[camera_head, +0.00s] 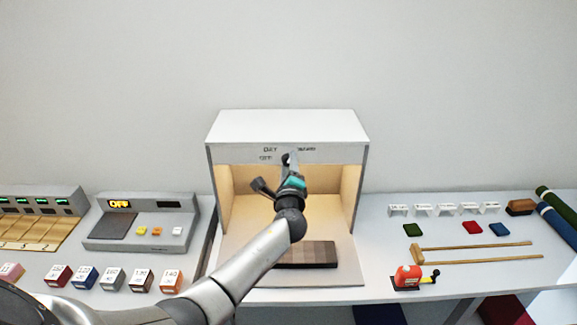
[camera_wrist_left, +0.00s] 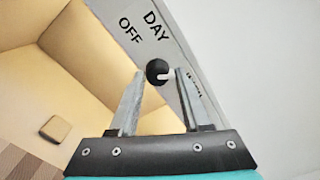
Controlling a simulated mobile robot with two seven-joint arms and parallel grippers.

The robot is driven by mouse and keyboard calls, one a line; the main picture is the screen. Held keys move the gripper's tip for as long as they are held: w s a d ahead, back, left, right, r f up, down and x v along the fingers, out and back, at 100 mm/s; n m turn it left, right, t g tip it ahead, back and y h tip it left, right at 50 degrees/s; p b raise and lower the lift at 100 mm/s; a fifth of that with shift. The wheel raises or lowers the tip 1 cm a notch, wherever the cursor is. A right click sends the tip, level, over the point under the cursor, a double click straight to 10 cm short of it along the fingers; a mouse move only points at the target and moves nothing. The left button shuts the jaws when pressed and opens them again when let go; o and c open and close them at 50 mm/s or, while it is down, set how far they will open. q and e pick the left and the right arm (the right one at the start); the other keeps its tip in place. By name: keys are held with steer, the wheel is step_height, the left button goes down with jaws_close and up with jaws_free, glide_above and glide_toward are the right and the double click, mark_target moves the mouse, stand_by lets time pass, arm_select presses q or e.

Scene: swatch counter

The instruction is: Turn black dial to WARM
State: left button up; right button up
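The black dial (camera_wrist_left: 157,71) is on the front header of the light booth (camera_head: 240,126), with the labels DAY (camera_wrist_left: 155,25) and OFF (camera_wrist_left: 130,32) beside it. Another label, on its right, is partly hidden by a finger. A white mark on the dial points right, towards that hidden label. My left gripper (camera_wrist_left: 159,73) is open, with its fingertips on either side of the dial and gaps showing. In the head view, my left gripper (camera_head: 290,164) reaches up to the header and largely covers the dial. My right gripper is not in view.
The booth interior (camera_head: 346,185) glows warm yellow, with a strip of brown swatches (camera_head: 320,255) on its floor. Wooden sticks (camera_head: 480,247) and a red tape measure (camera_head: 408,276) lie at right.

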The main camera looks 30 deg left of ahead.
arm_select(q)
steer(key=o, duration=0.4)
steer(key=v, duration=1.5)
steer(key=shift+s+d, duration=0.1)
steer(key=shift+d, duration=0.05)
